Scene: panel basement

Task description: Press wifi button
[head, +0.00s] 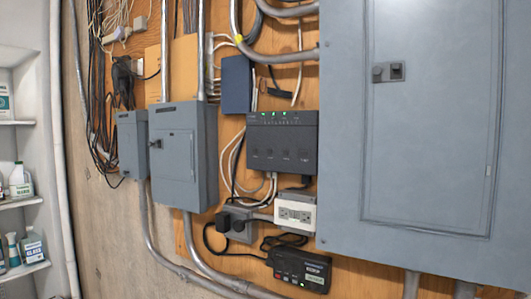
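A dark grey box (282,146) with several small green lights along its top is mounted on the wooden wall board, left of the large grey panel. Its front shows a row of faint round marks. A smaller black device (299,270) sits below it, tilted, with small buttons or lights on its front and a pale label. The lettering on both is too small to read, so I cannot tell which one carries the wifi button. Neither of my grippers is in view.
A large grey electrical panel (425,130) fills the right side. A smaller grey breaker box (190,160), a white outlet box (295,212), plugs, cables and metal conduits surround the devices. White shelves (22,202) with bottles stand at the left.

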